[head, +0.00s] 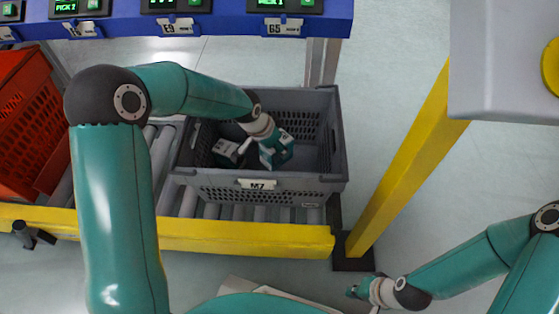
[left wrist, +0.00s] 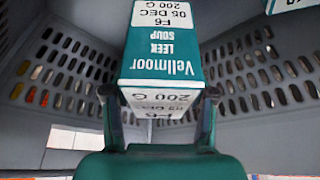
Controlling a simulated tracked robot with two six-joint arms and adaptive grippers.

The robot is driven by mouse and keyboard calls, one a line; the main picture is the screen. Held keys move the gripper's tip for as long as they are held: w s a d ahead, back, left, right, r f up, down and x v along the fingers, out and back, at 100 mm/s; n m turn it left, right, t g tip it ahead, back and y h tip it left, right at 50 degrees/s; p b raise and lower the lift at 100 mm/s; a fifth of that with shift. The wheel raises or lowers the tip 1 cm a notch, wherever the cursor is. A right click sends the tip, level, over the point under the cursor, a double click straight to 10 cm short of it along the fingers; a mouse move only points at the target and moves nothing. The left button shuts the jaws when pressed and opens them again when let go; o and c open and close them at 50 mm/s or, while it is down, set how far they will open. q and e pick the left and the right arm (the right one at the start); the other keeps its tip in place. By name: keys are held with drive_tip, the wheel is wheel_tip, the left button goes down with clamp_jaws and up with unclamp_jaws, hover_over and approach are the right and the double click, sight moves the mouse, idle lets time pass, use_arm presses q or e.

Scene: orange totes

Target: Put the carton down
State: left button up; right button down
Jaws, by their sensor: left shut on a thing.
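The carton (left wrist: 160,50) is a teal and white box marked Vellmoor Leek Soup, held between the fingers of my left gripper (left wrist: 160,105) in the left wrist view. In the head view the teal and white carton (head: 277,153) is inside the grey tote (head: 258,193) labelled M7, right of its middle, below the tote's rim. I cannot tell whether it touches the tote floor. My left arm reaches in over the tote's left side. My right gripper (head: 358,290) is at the lower right, away from the tote; its fingers are too small to judge.
Another carton (head: 228,149) lies in the tote, left of the held one. The tote stands on a roller conveyor (head: 230,213) with a yellow rail (head: 245,238). An orange tote (head: 35,125) is at left, a yellow post (head: 400,165) at right. A blue shelf edge (head: 225,27) runs behind.

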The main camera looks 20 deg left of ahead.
sight(276, 159)
use_arm(q)
wheel_tip(276, 159, down, 6)
drive_tip(key=shift+r+b, duration=0.2)
drive_tip(key=shift+b, duration=0.9)
drive_tip(key=shift+r, duration=0.1)
drive_tip(key=shift+f, duration=0.35)
drive_tip(key=o, duration=1.5)
drive_tip(key=shift+r, duration=0.1)
